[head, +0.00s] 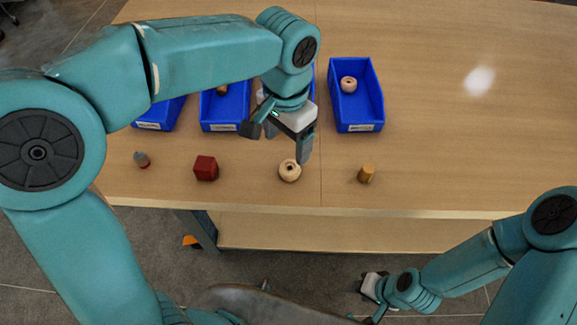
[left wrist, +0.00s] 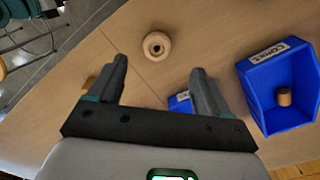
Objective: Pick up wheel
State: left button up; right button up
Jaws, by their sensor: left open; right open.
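A pale wooden wheel (head: 290,170), ring-shaped with a central hole, lies flat on the table near its front edge. It also shows in the left wrist view (left wrist: 157,46), beyond and between the two fingers. My left gripper (head: 288,158) is open and empty, just above and behind the wheel in the head view. The wrist view shows its two fingers apart (left wrist: 160,78), with the wheel not between their tips. A second wheel (head: 348,84) lies in the rightmost blue bin (head: 373,92). My right gripper (head: 368,286) is low, in front of the table, and holds nothing visible.
Several blue bins, including this one (head: 225,122), line up behind. The table (head: 450,130) is clear at right.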

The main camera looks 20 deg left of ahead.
aim_at(290, 166)
pick_arm(q)
jog(key=f, duration=0.1)
jog(key=d+f, duration=0.1)
jog(key=f, duration=0.1)
jog(key=shift+w+f, duration=0.1)
jog(key=shift+f, duration=0.1)
jog(key=shift+a+f, duration=0.1)
jog(key=shift+f, duration=0.2)
notch_tip(290, 166, down, 5)
jog(key=shift+w+r, duration=0.1)
jog(key=shift+r, duration=0.1)
jog(key=shift+a, duration=0.2)
jog(key=shift+c, duration=0.6)
jog(key=shift+d, duration=0.2)
jog(key=c, duration=1)
